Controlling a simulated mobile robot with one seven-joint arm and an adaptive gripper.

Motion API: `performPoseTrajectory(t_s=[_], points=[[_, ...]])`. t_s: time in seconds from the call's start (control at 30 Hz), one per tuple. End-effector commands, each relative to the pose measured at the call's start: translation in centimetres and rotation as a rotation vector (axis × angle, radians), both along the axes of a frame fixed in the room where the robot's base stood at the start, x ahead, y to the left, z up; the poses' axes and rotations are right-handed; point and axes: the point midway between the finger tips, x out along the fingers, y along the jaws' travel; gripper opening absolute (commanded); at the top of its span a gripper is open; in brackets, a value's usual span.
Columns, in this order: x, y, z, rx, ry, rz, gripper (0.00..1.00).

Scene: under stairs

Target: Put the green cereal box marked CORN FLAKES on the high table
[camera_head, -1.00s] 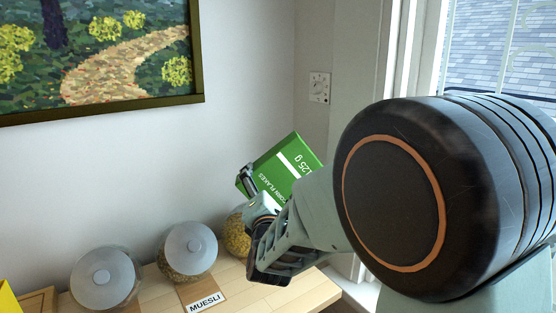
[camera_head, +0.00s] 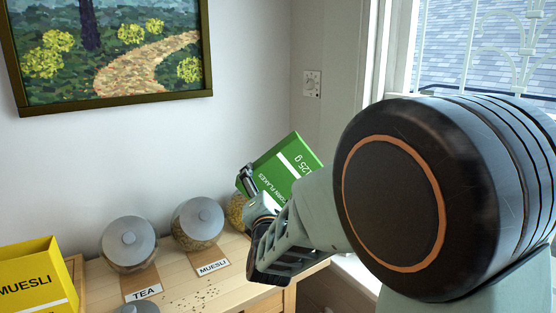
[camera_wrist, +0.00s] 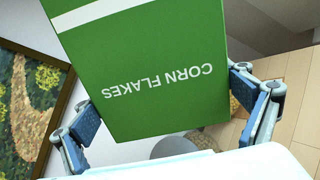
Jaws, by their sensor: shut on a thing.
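The green cereal box (camera_head: 284,166) marked CORN FLAKES is held tilted in the air by my gripper (camera_head: 252,196). In the wrist view the box (camera_wrist: 148,70) fills the middle, its lettering upside down, with a finger of my gripper (camera_wrist: 165,118) at each side. The gripper is shut on the box. In the head view my arm hides part of the box's lower right. A wooden table (camera_head: 185,284) with jars stands below and to the left of the box; I cannot tell whether it is the high table.
Glass jars (camera_head: 128,244) (camera_head: 198,223) with grey lids stand along the wall, with TEA (camera_head: 144,292) and MUESLI (camera_head: 212,267) labels. A yellow MUESLI box (camera_head: 35,280) is at the left. Crumbs lie on the table. A framed painting (camera_head: 110,97) and a window (camera_head: 480,50) are behind.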

Motion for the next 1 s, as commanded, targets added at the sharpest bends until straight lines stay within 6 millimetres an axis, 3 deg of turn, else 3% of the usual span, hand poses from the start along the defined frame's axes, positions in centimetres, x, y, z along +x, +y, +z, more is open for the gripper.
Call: performPoseTrajectory(t_s=[0.07,0.43,0.6,0.83,1.0], points=[[0.0,0.0,0.0,0.0,0.0,0.0,0.35],[0.2,-8.7,-5.5,-0.031,-0.014,-0.06,0.35],[-0.8,-12.7,-8.4,-0.028,-0.012,-0.069,0.35],[-2.7,-16.6,-11.7,-0.001,0.004,-0.064,0.35],[-2.7,-16.4,-9.6,0.002,-0.001,-0.058,0.35]])
